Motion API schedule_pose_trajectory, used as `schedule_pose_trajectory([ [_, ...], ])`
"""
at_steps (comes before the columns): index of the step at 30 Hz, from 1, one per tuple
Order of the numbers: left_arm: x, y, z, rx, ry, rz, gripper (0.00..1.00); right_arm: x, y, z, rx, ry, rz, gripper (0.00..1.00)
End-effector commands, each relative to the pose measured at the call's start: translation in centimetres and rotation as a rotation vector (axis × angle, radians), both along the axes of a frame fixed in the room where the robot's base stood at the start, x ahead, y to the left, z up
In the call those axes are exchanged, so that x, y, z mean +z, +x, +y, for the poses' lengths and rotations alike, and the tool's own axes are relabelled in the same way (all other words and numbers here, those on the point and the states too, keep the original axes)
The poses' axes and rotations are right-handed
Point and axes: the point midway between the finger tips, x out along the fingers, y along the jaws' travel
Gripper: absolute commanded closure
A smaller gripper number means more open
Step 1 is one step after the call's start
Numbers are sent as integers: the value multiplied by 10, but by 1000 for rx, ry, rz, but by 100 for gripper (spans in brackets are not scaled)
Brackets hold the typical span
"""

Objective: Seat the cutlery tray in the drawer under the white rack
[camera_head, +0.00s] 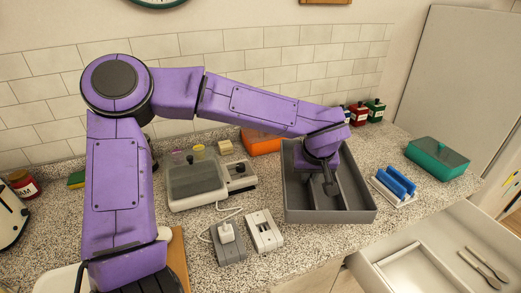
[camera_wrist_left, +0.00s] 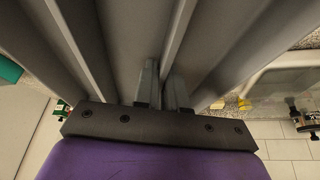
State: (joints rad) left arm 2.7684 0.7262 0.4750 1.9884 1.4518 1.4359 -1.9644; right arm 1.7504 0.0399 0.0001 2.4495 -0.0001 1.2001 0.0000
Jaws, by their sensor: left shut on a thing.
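The grey cutlery tray (camera_head: 330,216), with long dividers inside, is over the counter left of the white rack (camera_head: 396,197). I cannot tell if it rests on the counter or is slightly raised. My left gripper (camera_head: 331,190) reaches down inside the tray and is shut on a divider. In the left wrist view, the fingers (camera_wrist_left: 163,92) pinch this divider, and the tray's walls (camera_wrist_left: 115,45) fill much of the picture. The white rack holds blue upright pieces. The drawer (camera_head: 432,237) below it is open. My right gripper is not in view.
In the drawer lie a white tray (camera_head: 412,272) and cutlery (camera_head: 484,266) at the right. A teal box (camera_head: 437,158) stands right of the rack. Bottles (camera_head: 374,112) and an orange box (camera_head: 262,142) are behind the tray. A socket block (camera_head: 264,231) is to its left.

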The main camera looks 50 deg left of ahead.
Motion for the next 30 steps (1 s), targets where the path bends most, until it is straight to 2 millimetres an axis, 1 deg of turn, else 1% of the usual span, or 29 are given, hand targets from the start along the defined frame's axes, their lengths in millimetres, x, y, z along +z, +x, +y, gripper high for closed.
schedule_pose_trajectory([
  [2, -4, 7, 11, 7, -2, 2, 100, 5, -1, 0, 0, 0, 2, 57],
  [5, -15, 24, 34, 11, -1, 4, 100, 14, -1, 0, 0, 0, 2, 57],
  [10, -38, 57, 73, 10, 0, 5, 100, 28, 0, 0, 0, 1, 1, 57],
  [12, -58, 65, 82, 7, 1, 7, 100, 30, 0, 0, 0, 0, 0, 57],
  [15, -78, 76, 94, 4, 1, 5, 100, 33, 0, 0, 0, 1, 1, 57],
  [21, -100, 88, 107, 2, 0, 3, 100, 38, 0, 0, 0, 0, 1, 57],
  [24, -120, 88, 106, -1, 2, 5, 100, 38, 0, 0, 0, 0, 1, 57],
  [25, -124, 88, 106, -1, 2, 3, 100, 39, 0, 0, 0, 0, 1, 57],
  [27, -129, 88, 106, -1, 0, 2, 100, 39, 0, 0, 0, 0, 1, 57],
  [30, -130, 88, 105, 1, 0, 0, 100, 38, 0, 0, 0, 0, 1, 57],
])
